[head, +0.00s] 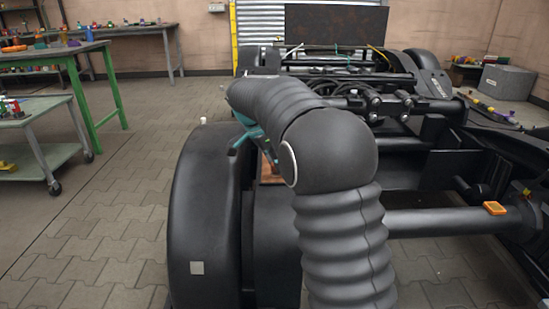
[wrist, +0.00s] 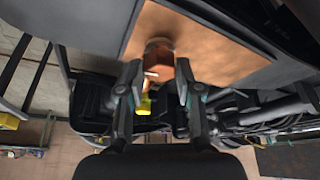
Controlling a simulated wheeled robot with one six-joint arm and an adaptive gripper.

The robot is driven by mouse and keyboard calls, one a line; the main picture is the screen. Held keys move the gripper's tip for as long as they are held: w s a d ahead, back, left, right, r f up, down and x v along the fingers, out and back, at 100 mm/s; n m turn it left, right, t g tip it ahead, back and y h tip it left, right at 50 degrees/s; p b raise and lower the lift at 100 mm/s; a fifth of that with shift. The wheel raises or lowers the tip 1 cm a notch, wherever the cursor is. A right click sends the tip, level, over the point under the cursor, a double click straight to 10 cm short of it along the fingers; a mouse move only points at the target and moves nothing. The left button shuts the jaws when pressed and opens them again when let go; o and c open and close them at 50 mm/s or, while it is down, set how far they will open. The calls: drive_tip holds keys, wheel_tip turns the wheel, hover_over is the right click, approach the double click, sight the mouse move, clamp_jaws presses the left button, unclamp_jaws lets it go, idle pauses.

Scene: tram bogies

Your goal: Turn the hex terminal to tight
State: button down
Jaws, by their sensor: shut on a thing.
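The hex terminal (wrist: 159,62) is a copper-brown six-sided piece on a flat copper plate (wrist: 215,48) in the wrist view. A small pale pin or mark shows at its left side. My gripper (wrist: 158,84) has one finger on each side of the hex terminal and is shut on it. The exact contact at the fingertips is hard to see. Only teal parts of my gripper and a bit of the copper plate (head: 269,168) show beside the black bogie housing.
A green-legged workbench (head: 60,52) and a trolley (head: 35,110) stand at left. The paved floor between is clear. Cables run near the gripper in the wrist view.

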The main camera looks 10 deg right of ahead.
drive_tip(key=shift+m, duration=0.5)
drive_tip(key=shift+g, duration=0.3)
drive_tip(key=c, duration=0.8)
unclamp_jaws()
drive_tip(key=shift+o, duration=0.2)
drive_tip(key=shift+a+r, duration=0.1)
drive_tip(key=v, duration=1.1)
drive_tip(key=shift+a+r, duration=0.2)
drive_tip(key=shift+r, duration=0.15)
drive_tip(key=shift+s, duration=0.1)
